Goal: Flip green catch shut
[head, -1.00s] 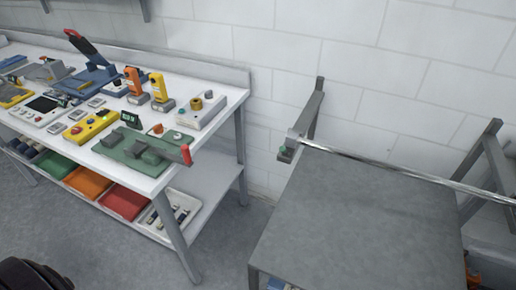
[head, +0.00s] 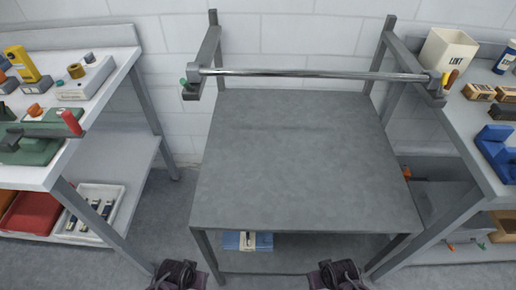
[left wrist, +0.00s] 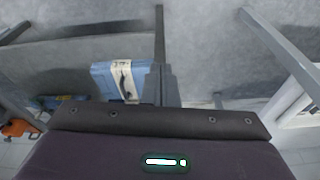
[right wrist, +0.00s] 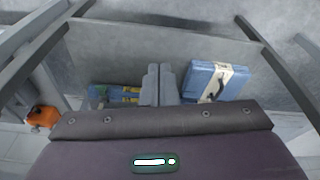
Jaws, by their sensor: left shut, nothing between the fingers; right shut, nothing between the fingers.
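A small green catch (head: 183,81) shows at the left bracket (head: 192,90), by the left end of a shiny metal bar (head: 310,73) that spans above the back of the grey table (head: 305,165). It is too small to tell how far it is turned. My left gripper (left wrist: 166,78) is shut and empty in the left wrist view, low at the table's front, far from the catch. My right gripper (right wrist: 161,78) is shut and empty, also low at the front. In the head view only dark parts of both arms show at the bottom edge.
A blue case (head: 248,241) with a pale strap lies below the tabletop. A white bench (head: 40,172) with tools stands left. A right bench (head: 485,150) holds a LINT box (head: 448,50) and a blue tool (head: 497,152). The grey tabletop is clear.

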